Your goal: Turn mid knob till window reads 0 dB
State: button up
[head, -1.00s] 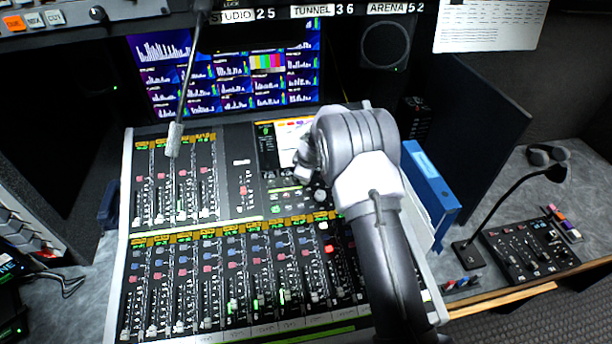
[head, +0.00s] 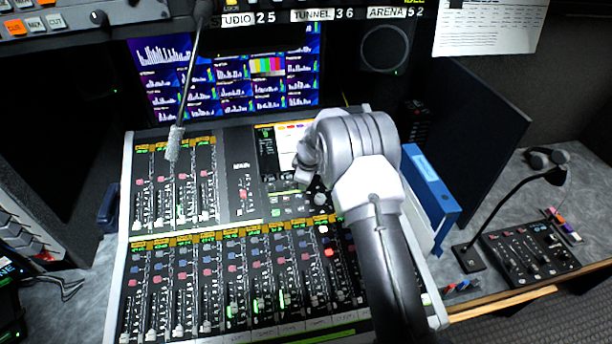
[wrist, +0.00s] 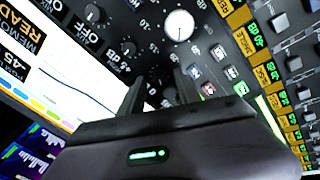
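My gripper (head: 305,162) hangs over the small screen (head: 287,140) at the top right of the mixing console. In the wrist view its two fingers (wrist: 160,88) stand apart and point at the panel. Small dark knobs line the screen's edge, one at the top (wrist: 92,12) and one lower (wrist: 128,48). Readouts beside them show OFF and a value that looks like +4 dB (wrist: 118,62). A further dark knob appears partly hidden around the fingers; contact cannot be told. Which knob is the mid one cannot be read. A larger white knob (wrist: 178,25) has a scale around it.
Fader rows (head: 240,270) fill the console below. A gooseneck microphone (head: 174,142) rises over its left part. Lit coloured buttons (wrist: 208,88) lie just right of the fingers.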

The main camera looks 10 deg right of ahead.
jog(key=p+v, duration=0.3)
jog(key=v, duration=1.4)
jog(key=shift+r, duration=0.2)
jog(key=s+a+r+m+b, duration=0.1)
jog(key=s+r+m+b, duration=0.25)
jog(key=s, duration=0.45)
jog(key=s+r+m+b, duration=0.3)
jog(key=s+r+m, duration=0.15)
jog(key=s, duration=0.35)
jog(key=s+a+f+m+t+y+b, duration=0.1)
jog(key=s+m+b, duration=0.3)
jog(key=s, duration=1.7)
jog(key=a+f+m+y, duration=0.1)
jog(key=m, duration=0.3)
jog(key=shift+a+f+b, duration=0.3)
jog(key=shift+f, duration=0.1)
